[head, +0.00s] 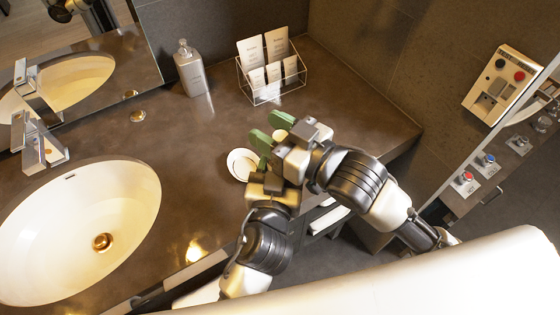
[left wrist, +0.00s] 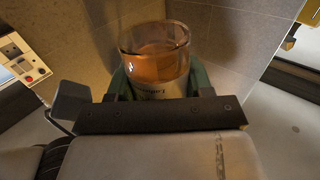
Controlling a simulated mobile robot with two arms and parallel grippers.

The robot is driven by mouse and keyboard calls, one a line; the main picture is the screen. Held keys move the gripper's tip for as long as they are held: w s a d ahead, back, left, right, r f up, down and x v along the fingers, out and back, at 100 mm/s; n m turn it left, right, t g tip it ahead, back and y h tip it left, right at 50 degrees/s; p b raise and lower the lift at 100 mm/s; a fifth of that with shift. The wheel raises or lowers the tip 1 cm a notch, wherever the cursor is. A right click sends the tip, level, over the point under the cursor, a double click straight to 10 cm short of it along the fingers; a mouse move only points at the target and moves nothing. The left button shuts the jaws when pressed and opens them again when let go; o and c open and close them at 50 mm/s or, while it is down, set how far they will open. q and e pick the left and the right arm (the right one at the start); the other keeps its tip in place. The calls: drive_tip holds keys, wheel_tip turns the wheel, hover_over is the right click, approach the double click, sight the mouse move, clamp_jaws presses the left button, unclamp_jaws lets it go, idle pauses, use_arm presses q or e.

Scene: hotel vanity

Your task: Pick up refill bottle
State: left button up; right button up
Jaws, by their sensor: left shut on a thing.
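In the left wrist view, a clear glass bottle (left wrist: 155,45) with amber contents and a pale label with dark print stands between green fingers. It appears to be the refill bottle. My left gripper (left wrist: 160,85) is shut on it. In the head view, my left gripper is largely hidden by my right arm, and the bottle cannot be made out clearly. My right gripper (head: 272,130) is over the counter's front part, with green fingertips pointing to the upper left. A small pale round thing shows between them; I cannot tell whether it is gripped.
A grey pump dispenser (head: 191,72) stands at the back of the counter (head: 215,125). A wire rack (head: 272,75) holds cards and packets to its right. A round white dish (head: 243,164) lies near the grippers. The basin (head: 85,225) and tap (head: 40,145) are at left.

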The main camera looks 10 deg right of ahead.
drive_tip(key=shift+o, duration=0.9)
